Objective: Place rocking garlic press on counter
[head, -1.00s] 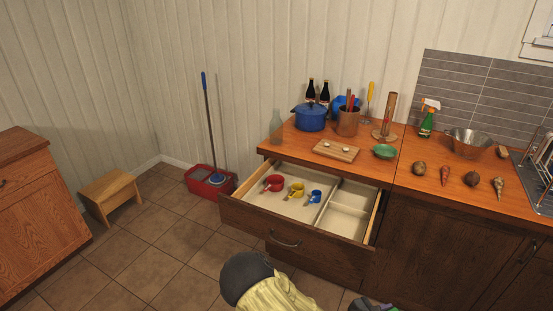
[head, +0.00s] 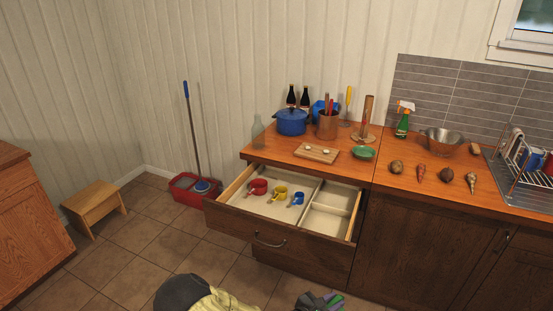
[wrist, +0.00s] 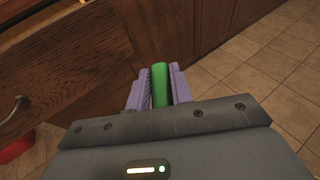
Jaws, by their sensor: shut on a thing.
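My gripper (wrist: 158,88) is shut on a green bar-like thing (wrist: 160,84), which I take to be the rocking garlic press; only this part shows between the purple fingers. In the head view my gripper (head: 322,301) is at the bottom edge, low in front of the cabinets, with a bit of green at its right side. The wooden counter (head: 395,187) runs along the wall, above and beyond my gripper, well apart from it.
An open drawer (head: 228,218) with red, yellow and blue cups juts out below the counter. The counter's front left strip is bare.

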